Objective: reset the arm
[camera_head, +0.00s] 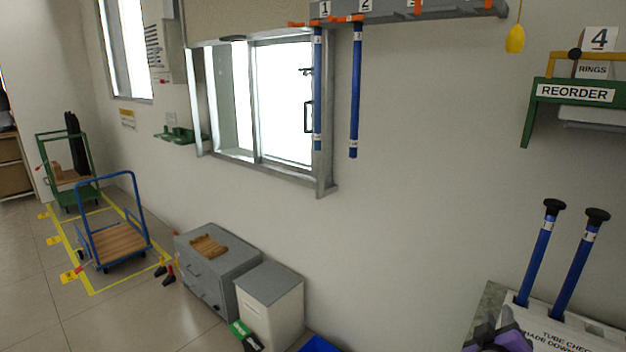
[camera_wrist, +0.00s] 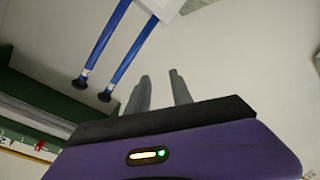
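My gripper shows in the wrist view (camera_wrist: 160,77) with its two grey fingers apart and nothing between them. In the head view, part of my purple wrist shows at the bottom right edge, in front of a white box labelled "TUBE CHEC…"; the fingers cannot be made out there. Two blue rods with black knobs, a left one (camera_head: 538,252) and a right one (camera_head: 580,264), stand tilted in that white box (camera_head: 600,338). The same rods show in the wrist view (camera_wrist: 105,45), left of the fingers and apart from them.
Two blue rods, one at 1 (camera_head: 317,90) and one at 2 (camera_head: 356,90), hang from the grey wall rack (camera_head: 450,10). A green REORDER shelf (camera_head: 530,125) juts out at right. A grey cabinet (camera_head: 215,265), a white bin (camera_head: 272,310) and a blue cart (camera_head: 110,225) stand left.

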